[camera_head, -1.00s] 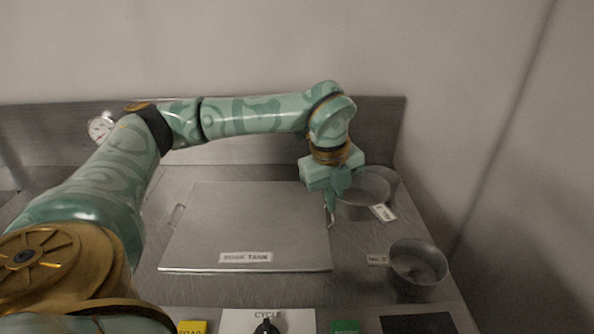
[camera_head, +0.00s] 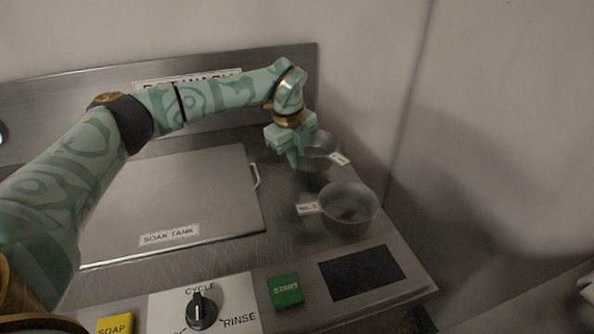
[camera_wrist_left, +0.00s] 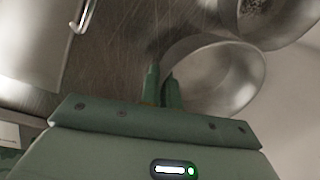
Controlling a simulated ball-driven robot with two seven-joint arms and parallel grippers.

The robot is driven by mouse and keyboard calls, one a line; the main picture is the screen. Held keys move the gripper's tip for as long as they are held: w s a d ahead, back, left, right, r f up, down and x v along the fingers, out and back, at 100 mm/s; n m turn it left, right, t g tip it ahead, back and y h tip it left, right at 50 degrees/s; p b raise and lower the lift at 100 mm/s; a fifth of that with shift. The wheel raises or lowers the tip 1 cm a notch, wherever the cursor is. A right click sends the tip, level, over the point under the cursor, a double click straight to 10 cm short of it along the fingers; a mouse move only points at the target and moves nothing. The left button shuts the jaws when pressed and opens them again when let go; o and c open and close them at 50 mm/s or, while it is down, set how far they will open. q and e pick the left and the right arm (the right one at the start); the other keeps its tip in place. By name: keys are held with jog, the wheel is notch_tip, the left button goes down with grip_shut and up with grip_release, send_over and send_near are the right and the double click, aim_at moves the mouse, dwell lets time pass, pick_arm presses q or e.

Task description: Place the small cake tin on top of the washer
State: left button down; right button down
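A small round metal cake tin (camera_head: 320,146) with a pale tag is at the back right of the washer (camera_head: 290,232). My left gripper (camera_head: 292,160) is at the tin's left side. In the left wrist view my two fingers (camera_wrist_left: 163,88) are close together at the near wall of the tin (camera_wrist_left: 215,75), apparently with the wall pinched between them. A dark patch shows below the tin; I cannot tell for certain whether the tin is clear of the steel top. My right gripper is not in view.
A second, wider tin (camera_head: 348,207) tagged "No." stands in front of the first. The soak tank lid (camera_head: 190,195) with its handle (camera_head: 255,176) lies left. Along the front are a green START button (camera_head: 286,290), a cycle knob (camera_head: 202,310) and a dark panel (camera_head: 362,272).

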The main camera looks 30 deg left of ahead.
aim_at(298, 178)
pick_arm(q)
notch_tip(298, 178, down, 4)
jog(key=shift+w+r+b, duration=0.1)
jog(key=shift+r+b, duration=0.05)
jog(key=shift+b, duration=0.55)
jog(key=shift+r, duration=0.2)
jog(key=c, duration=1.6)
grip_release()
jog(key=shift+f, duration=0.15)
jog(key=shift+c, duration=0.2)
notch_tip(298, 178, up, 12)
jog(key=s+p, duration=0.1)
jog(key=p, duration=0.3)
jog(key=shift+s+a, duration=0.25)
jog(key=shift+s, duration=0.1)
jog(key=shift+r, duration=0.2)
